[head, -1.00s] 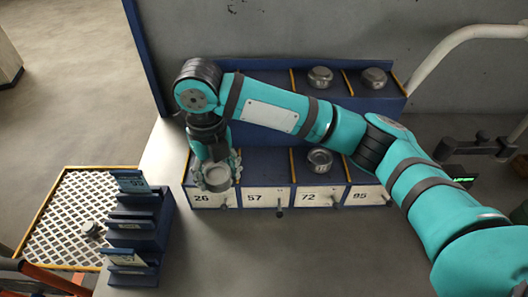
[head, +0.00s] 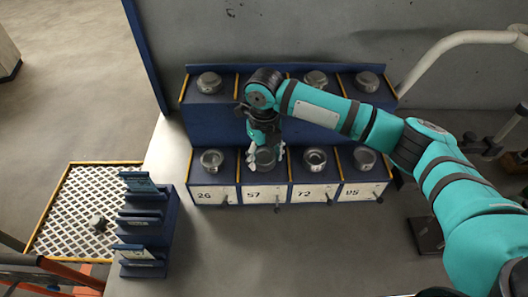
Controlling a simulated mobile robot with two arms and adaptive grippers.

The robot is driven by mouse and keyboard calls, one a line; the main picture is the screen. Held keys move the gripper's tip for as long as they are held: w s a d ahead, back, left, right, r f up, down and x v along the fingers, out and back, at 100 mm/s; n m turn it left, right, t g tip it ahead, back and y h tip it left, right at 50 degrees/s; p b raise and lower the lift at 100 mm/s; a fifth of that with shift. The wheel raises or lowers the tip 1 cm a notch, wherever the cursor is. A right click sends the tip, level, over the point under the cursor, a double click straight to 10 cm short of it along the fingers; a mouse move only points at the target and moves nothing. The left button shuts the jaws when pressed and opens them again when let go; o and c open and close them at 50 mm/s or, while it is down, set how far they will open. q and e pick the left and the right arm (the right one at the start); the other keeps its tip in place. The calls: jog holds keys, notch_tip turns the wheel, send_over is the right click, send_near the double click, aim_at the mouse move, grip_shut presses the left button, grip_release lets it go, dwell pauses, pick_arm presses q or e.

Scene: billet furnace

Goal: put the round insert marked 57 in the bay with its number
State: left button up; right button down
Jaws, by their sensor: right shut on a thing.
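My right gripper (head: 266,150) is shut on a round metal insert (head: 264,159), in the lower row of the blue rack (head: 238,168). The insert is at the bay labelled 57 (head: 263,193), behind its white label plate. I cannot tell whether it rests on the bay floor or is just above it, and no number on it is readable. My left gripper is not in view.
Lower bays 26 (head: 211,195) and 72 (head: 314,192) and the rightmost bay each hold a round insert. Several inserts sit on the upper row. A blue slotted stand (head: 150,222) and a yellow-edged grating (head: 75,205) are at the left. The front tabletop is clear.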

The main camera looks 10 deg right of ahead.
aim_at(264, 157)
jog(key=shift+f, duration=0.1)
jog(key=shift+c, duration=2)
grip_release()
jog(key=shift+f, duration=0.15)
jog(key=shift+r+b, duration=0.35)
jog(key=shift+r, duration=0.25)
notch_tip(264, 157, up, 11)
jog(key=b, duration=0.3)
